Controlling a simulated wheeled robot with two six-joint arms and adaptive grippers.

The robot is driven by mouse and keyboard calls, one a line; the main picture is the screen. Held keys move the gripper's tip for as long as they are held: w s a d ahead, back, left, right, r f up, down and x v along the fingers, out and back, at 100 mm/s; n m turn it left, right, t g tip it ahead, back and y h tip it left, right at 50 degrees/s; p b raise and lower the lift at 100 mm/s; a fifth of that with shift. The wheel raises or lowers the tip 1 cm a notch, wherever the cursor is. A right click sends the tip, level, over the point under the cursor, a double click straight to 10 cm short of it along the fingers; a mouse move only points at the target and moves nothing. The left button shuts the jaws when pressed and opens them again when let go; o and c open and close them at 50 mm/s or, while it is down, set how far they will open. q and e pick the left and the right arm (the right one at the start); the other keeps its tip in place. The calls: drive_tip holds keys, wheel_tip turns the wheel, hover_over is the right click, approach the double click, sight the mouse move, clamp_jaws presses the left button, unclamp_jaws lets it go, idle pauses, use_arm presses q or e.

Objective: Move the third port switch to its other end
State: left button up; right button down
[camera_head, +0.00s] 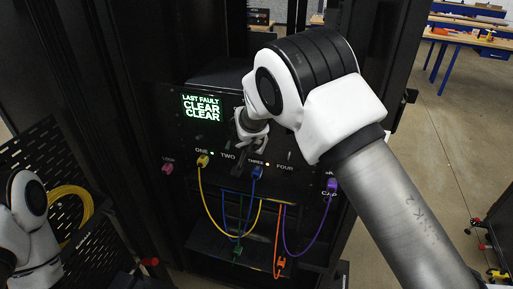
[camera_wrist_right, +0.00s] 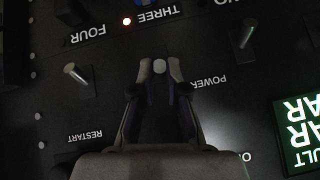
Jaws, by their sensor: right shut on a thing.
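The third port switch (camera_wrist_right: 159,66) is a small metal toggle near the THREE label in the right wrist view. My right gripper (camera_wrist_right: 160,72) is shut on it, with one finger on each side and only the round tip showing between them. In the head view my right gripper (camera_head: 252,143) reaches down to the panel (camera_head: 215,135) above the THREE label and hides this switch. Which end the toggle leans to cannot be told.
Neighbouring toggles stand on both sides, one by FOUR (camera_wrist_right: 76,73) and another (camera_wrist_right: 248,33). A lit green display (camera_head: 201,107) reads LAST FAULT, CLEAR, CLEAR. Yellow (camera_head: 203,187), blue (camera_head: 257,172) and purple (camera_head: 332,184) cable plugs sit below, with cables hanging. Dark rack posts flank the panel.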

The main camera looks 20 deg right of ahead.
drive_tip(key=shift+s+f, duration=0.1)
drive_tip(key=shift+f, duration=0.15)
drive_tip(key=c, duration=1.2)
unclamp_jaws()
drive_tip(key=shift+w, duration=0.25)
drive_tip(key=shift+s+r, duration=0.1)
